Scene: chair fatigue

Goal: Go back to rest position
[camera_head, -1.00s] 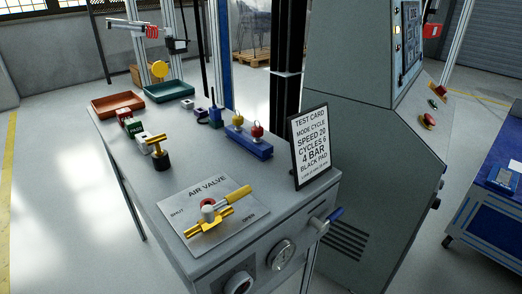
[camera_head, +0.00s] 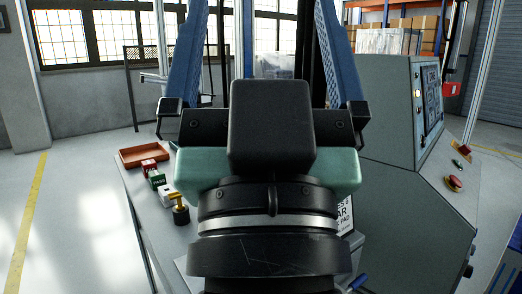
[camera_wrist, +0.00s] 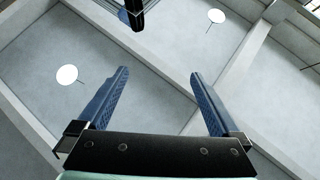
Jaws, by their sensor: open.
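My gripper (camera_head: 262,62) stands upright in the middle of the head view, close to the camera. Its two blue fingers are wide apart with nothing between them. In the wrist view my gripper (camera_wrist: 158,98) is also open and empty, and it points up toward the ceiling (camera_wrist: 150,40). My arm and gripper hide most of the grey workbench (camera_head: 135,195), including the air valve plate and the gauge. Only part of the test card (camera_head: 345,215) shows at the right of my wrist.
An orange-brown tray (camera_head: 145,154), small red, green and white blocks, and a yellow-topped black piece (camera_head: 180,208) are on the bench at left. Open floor (camera_head: 70,220) lies at left.

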